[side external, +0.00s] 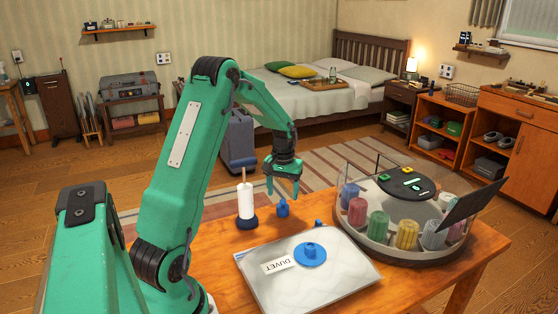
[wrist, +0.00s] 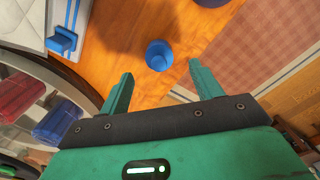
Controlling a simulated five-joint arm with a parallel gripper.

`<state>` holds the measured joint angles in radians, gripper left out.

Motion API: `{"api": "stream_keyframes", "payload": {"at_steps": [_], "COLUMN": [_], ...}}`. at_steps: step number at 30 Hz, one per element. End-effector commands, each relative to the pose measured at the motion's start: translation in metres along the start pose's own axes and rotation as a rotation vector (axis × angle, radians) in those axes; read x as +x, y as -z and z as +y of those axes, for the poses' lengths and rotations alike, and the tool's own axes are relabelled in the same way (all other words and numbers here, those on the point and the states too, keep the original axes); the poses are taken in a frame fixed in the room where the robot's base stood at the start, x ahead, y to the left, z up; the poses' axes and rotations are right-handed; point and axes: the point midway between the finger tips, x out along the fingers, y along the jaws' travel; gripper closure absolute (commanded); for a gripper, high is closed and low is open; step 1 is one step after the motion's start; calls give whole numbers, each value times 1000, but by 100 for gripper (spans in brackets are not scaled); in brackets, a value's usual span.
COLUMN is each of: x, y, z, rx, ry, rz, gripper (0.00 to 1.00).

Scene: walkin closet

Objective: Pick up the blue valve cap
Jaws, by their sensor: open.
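The small blue valve cap (side external: 283,208) stands on the wooden table, between the white cylinder and the round tray. My gripper (side external: 283,190) is above it with its jaws open and pointing down. In the wrist view the cap (wrist: 158,54) lies just beyond and between the two open fingertips (wrist: 161,69), with bare wood around it. Neither finger appears to touch it. A clear bag labelled DUVET (side external: 345,279) lies in front, with a blue round valve (side external: 310,254) on top.
A white cylinder on a dark blue base (side external: 246,201) stands left of the cap. A round tray (side external: 375,250) with several coloured spools and a dark disc-topped device (side external: 405,183) is at the right. Bare table (side external: 225,240) shows left of the bag.

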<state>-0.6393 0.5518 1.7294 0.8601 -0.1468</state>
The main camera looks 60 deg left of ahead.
Motion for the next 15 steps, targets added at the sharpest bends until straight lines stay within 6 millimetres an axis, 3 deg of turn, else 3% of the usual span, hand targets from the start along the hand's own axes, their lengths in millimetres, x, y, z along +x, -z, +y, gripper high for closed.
{"api": "stream_keyframes", "payload": {"at_steps": [9, 15], "x": [35, 48], "y": [-2, -1], "z": [1, 1], "rx": [0, 0], "ry": [1, 0], "rz": [-3, -1], "gripper": [35, 35]}}
